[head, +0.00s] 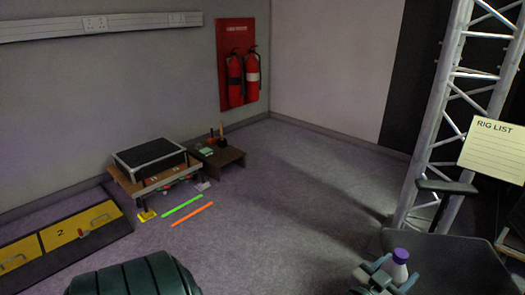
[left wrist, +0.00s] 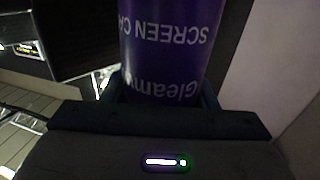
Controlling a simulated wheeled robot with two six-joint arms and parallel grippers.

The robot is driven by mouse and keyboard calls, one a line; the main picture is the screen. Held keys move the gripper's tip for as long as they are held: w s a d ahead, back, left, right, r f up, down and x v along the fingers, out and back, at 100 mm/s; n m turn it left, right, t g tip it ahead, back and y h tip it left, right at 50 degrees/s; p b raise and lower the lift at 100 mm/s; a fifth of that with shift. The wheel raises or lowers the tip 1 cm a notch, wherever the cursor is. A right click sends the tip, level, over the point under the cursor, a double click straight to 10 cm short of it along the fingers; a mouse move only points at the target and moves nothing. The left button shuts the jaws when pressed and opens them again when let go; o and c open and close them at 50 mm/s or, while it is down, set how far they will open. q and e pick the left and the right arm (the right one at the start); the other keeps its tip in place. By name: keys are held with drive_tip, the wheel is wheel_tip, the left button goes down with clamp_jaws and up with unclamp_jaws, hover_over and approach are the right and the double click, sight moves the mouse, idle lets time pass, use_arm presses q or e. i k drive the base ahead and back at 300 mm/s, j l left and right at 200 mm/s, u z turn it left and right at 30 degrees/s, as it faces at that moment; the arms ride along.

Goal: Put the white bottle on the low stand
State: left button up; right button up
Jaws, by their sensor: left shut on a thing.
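The white bottle (head: 397,272) with a purple cap shows at the bottom right of the head view. My left gripper (head: 382,277) is shut on it, and the bottle stands roughly upright between the fingers. In the left wrist view the bottle (left wrist: 172,45) fills the top middle, showing a purple label with upside-down white lettering. A low dark brown stand (head: 228,157) is on the floor near the back wall, far from the gripper, with a few small things on it. My right gripper is not in view.
A wooden table (head: 126,181) with a black case stands left of the low stand. Green (head: 182,208) and orange (head: 192,214) strips lie before it. A dark chair (head: 455,262) and a truss (head: 437,115) are at the right. The middle floor is clear.

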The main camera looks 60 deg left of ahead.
sight(225, 156)
drive_tip(key=j+u, duration=0.15)
drive_tip(key=u, duration=0.25)
drive_tip(key=i+j+u, duration=0.1)
drive_tip(key=u, duration=0.3)
drive_tip(key=i+j+u, duration=0.1)
drive_tip(key=u, duration=0.3)
drive_tip(key=i+j, duration=0.4)
drive_tip(key=i, duration=0.15)
drive_tip(key=i+j, duration=0.45)
drive_tip(key=i, duration=0.15)
drive_tip(key=i+j, duration=0.4)
drive_tip(key=i, duration=0.15)
drive_tip(key=i+j, duration=0.4)
drive_tip(key=i, duration=0.2)
drive_tip(key=i+j, duration=0.4)
drive_tip(key=i, duration=0.15)
drive_tip(key=i+j, duration=0.45)
drive_tip(key=i, duration=0.15)
